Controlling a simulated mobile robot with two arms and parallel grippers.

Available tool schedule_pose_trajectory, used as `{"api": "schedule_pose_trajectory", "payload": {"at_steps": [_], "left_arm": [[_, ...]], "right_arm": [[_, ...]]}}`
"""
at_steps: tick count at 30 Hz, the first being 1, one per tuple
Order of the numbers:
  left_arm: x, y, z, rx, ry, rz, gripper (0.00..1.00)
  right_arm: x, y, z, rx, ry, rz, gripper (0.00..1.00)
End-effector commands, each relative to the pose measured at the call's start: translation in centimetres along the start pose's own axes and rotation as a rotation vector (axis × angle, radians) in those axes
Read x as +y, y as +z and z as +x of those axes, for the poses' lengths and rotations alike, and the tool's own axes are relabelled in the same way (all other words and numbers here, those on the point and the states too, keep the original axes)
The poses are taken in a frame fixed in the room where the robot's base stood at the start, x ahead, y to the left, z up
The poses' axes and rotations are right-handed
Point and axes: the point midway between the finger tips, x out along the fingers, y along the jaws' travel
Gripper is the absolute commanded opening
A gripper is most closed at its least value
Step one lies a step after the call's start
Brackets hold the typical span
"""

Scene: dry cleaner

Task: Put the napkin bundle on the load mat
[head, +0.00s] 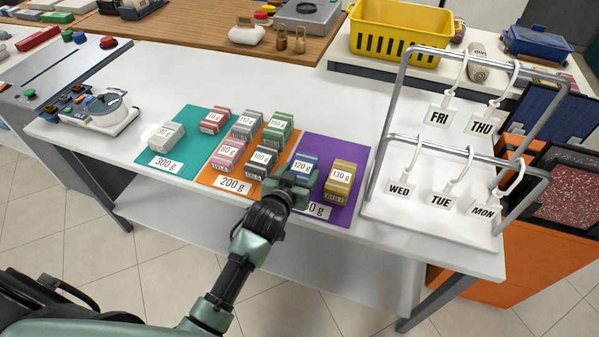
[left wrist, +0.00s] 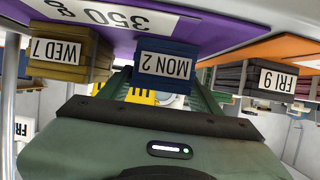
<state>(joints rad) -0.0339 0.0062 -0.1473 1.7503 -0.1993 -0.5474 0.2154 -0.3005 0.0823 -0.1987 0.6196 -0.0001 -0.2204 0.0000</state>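Several small labelled bundles lie on three mats on the white counter. The purple mat (head: 330,146) holds a blue bundle (head: 304,162) marked 120 g and a mustard bundle (head: 342,178) marked 130 g. The orange mat (head: 268,139) holds several bundles. No readable label says napkin. My left gripper (head: 290,180) is at the blue bundle. In the left wrist view its fingers flank the blue bundle (left wrist: 165,64), labelled MON 2; whether they press on it is unclear. My right gripper is out of view.
A white stand (head: 440,205) with metal rails and hanging day tags is right of the purple mat. A dial device (head: 100,112) sits at the counter's left end. A yellow basket (head: 400,22) stands behind. The counter strip behind the mats is clear.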

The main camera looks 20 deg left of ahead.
Motion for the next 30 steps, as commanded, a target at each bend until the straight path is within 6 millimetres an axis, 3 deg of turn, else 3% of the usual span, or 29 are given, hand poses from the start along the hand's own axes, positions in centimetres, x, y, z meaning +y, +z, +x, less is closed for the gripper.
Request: {"api": "schedule_pose_trajectory", "payload": {"at_steps": [14, 30], "left_arm": [[0.0, -0.2, -0.7, -0.002, 0.000, 0.000, 0.78], [0.0, -0.2, -10.9, -0.002, 0.000, 0.000, 0.78]], "right_arm": [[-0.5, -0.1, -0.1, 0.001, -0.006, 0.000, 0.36], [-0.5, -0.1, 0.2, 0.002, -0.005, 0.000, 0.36]]}}
